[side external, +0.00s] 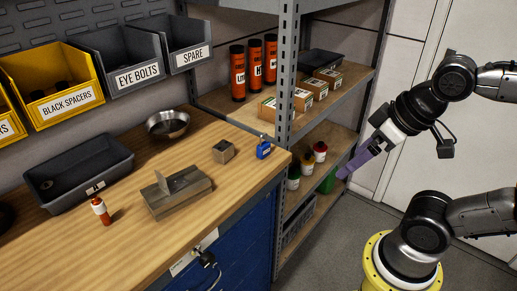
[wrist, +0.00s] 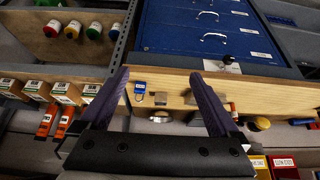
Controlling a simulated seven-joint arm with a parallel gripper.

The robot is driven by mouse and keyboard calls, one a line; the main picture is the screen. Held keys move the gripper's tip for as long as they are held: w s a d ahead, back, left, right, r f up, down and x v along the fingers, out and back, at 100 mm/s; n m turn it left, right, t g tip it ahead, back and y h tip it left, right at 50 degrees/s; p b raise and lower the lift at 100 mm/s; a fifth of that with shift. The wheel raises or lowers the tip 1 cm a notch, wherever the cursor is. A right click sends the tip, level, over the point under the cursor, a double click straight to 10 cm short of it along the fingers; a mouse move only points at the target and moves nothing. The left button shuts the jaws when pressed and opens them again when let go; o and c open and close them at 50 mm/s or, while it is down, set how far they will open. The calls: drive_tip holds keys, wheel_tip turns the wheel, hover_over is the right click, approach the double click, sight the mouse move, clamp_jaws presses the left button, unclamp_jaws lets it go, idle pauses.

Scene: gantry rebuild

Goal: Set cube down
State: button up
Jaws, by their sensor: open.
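A small grey-brown cube (side external: 223,151) sits on the wooden bench top (side external: 130,245), between a metal bowl and a blue padlock. My gripper (side external: 345,172), with purple fingers, hangs in the air to the right of the bench and shelf, well apart from the cube. In the wrist view my gripper (wrist: 160,75) has its two fingers spread wide with nothing held between them.
A blue padlock (side external: 263,148) stands near the bench's right edge. A metal bowl (side external: 168,124), a grey block with an upright plate (side external: 177,192), a red-and-white bottle (side external: 101,210) and a dark tray (side external: 78,172) are on the bench. A shelf post (side external: 284,90) rises between my gripper and the bench.

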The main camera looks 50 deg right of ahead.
sight(226, 147)
drive_tip(key=w+r+t, duration=0.3)
drive_tip(key=w+t, duration=0.1)
drive_tip(key=w, duration=0.6)
drive_tip(key=w+r+t, duration=0.2)
drive_tip(key=w+t, duration=0.3)
drive_tip(key=w, duration=0.4)
drive_tip(key=shift+n+g+y, duration=0.6)
drive_tip(key=shift+n+y, duration=0.1)
drive_tip(key=shift+y, duration=0.1)
drive_tip(key=w+f, duration=0.1)
drive_tip(key=f, duration=0.3)
drive_tip(key=w+a+f, duration=0.1)
drive_tip(key=f, duration=0.3)
drive_tip(key=w+f, duration=0.2)
drive_tip(key=f, duration=0.3)
drive_tip(key=shift+a, duration=0.3)
drive_tip(key=x, duration=0.7)
drive_tip(key=shift+d+x, duration=0.1)
drive_tip(key=shift+x, duration=1.55)
drive_tip(key=shift+d+x, duration=0.15)
drive_tip(key=shift+x, duration=1.45)
